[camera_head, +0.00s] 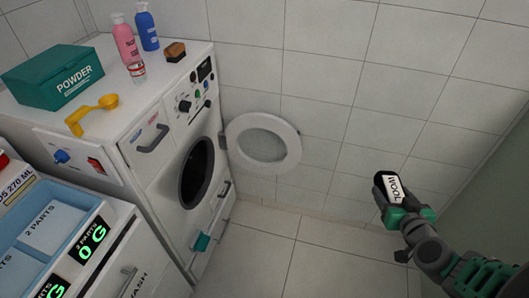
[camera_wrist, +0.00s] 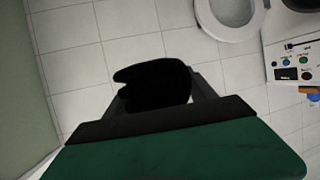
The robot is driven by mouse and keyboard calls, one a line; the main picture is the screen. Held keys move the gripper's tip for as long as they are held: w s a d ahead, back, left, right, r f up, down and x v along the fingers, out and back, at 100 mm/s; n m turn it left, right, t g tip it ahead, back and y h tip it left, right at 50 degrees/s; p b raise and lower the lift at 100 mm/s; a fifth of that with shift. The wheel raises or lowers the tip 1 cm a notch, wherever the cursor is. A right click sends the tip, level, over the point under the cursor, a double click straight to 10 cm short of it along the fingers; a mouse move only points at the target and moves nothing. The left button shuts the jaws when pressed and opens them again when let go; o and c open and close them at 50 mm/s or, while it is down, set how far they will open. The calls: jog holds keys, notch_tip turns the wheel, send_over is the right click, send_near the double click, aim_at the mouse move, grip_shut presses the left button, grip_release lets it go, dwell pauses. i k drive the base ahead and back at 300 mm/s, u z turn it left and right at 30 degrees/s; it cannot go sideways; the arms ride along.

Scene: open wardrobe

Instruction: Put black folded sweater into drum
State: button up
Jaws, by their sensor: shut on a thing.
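The black folded sweater (camera_head: 383,183) with a white "WOOL" label is held up in the air at the right of the head view. My gripper (camera_head: 397,211) is shut on it. In the wrist view the black sweater (camera_wrist: 152,84) shows between the fingers of my gripper (camera_wrist: 160,97). The drum (camera_head: 197,172) is a dark round opening in the front of the white washing machine (camera_head: 166,150). Its round door (camera_head: 263,143) stands open to the right of the opening. The sweater is well to the right of the drum and apart from it.
On the machine top are a green powder box (camera_head: 55,76), a yellow scoop (camera_head: 92,114), a pink bottle (camera_head: 125,40), a blue bottle (camera_head: 147,28) and a brown brush (camera_head: 175,51). A blue basin (camera_head: 60,207) is at lower left. The tiled floor (camera_head: 320,265) is clear.

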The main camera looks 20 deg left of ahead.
aim_at(180, 184)
jog(key=i, duration=0.9)
jog(key=u, duration=3.1)
